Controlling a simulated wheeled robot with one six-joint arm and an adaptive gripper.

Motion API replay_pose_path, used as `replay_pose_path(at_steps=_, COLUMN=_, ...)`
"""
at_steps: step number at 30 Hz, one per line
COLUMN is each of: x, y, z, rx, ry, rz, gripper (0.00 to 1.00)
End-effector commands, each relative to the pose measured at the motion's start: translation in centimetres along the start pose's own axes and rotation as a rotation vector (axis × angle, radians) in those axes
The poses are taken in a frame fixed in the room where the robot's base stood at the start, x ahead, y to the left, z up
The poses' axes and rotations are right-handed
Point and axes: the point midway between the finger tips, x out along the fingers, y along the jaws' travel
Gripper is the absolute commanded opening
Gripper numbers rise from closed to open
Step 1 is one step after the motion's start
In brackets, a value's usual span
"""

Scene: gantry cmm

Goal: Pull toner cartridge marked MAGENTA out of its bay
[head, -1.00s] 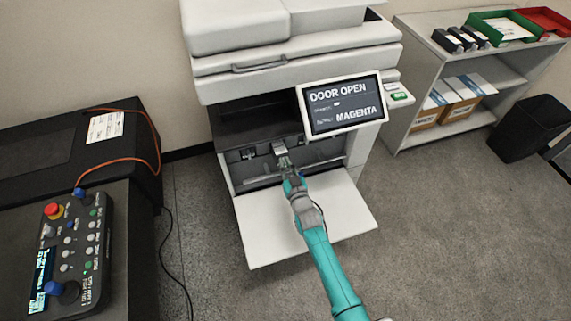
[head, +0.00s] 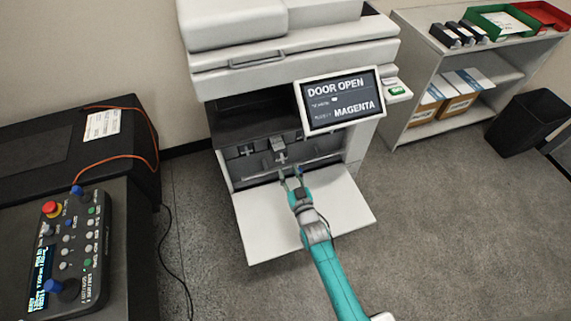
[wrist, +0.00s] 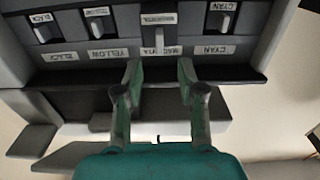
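The magenta cartridge (head: 279,146) is in the bay row of the open printer, and its front seems to stand out further than its neighbours. In the wrist view its pale grip tab (wrist: 166,38) partly covers the MAGENTA label, which appears upside down. My gripper (head: 290,171) is open and empty in front of it, above the lowered door. In the wrist view the two fingertips (wrist: 160,68) are apart on either side of the tab's line, with a visible gap to it. The cartridge's rear is hidden inside the bay.
Black (wrist: 41,28), yellow (wrist: 97,24) and cyan (wrist: 221,20) cartridges sit beside it. The lowered white door (head: 290,225) lies under my arm. The screen (head: 341,101) overhangs at the right and reads DOOR OPEN, MAGENTA. A control box (head: 75,250) stands at the left.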

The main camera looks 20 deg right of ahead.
Motion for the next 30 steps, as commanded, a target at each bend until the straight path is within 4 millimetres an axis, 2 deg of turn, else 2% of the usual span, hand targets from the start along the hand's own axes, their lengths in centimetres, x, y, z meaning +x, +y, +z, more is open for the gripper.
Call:
replay_pose_path(at_steps=1, x=-1.1, y=0.0, z=0.1, rx=0.0, ry=-0.002, rz=0.0, gripper=0.39)
replay_pose_path(at_steps=6, x=-3.7, y=0.0, z=0.1, rx=0.0, ry=-0.002, rz=0.0, gripper=0.39)
replay_pose_path(at_steps=12, x=-5.6, y=0.0, z=0.0, rx=0.0, ry=-0.001, rz=0.0, gripper=0.39)
replay_pose_path(at_steps=30, x=-6.0, y=0.0, z=0.0, rx=0.0, ry=0.0, rz=0.0, gripper=0.39)
